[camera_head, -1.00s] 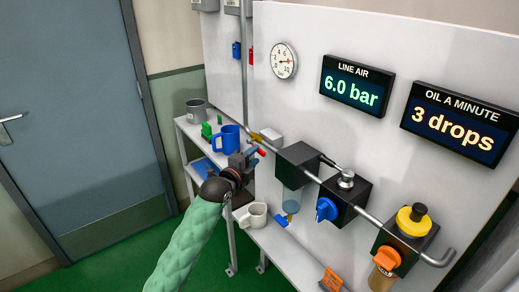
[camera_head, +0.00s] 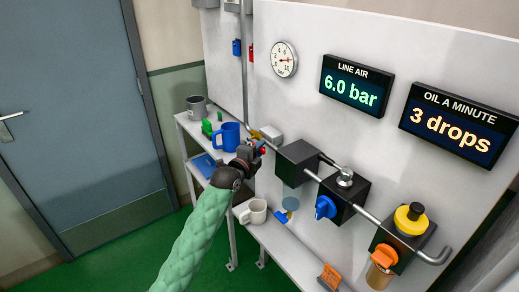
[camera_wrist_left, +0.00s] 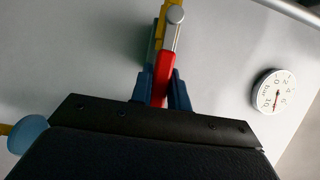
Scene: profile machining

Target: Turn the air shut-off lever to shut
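The red air shut-off lever (camera_head: 263,151) is on the yellow valve (camera_head: 256,134) at the pipe on the white panel, mostly covered by my gripper in the head view. In the left wrist view the red lever (camera_wrist_left: 163,75) runs down from the valve between my dark blue fingertips. My left gripper (camera_head: 258,148) is at the lever, with one finger close against each side, and looks shut on it. The LINE AIR display (camera_head: 354,87) reads 6.0 bar. My right gripper is not in view.
A blue mug (camera_head: 226,137) and a grey mug (camera_head: 196,108) stand on the shelf to the left. Black pipe units with a blue knob (camera_head: 325,207) are to the right. A round gauge (camera_head: 284,59) hangs above.

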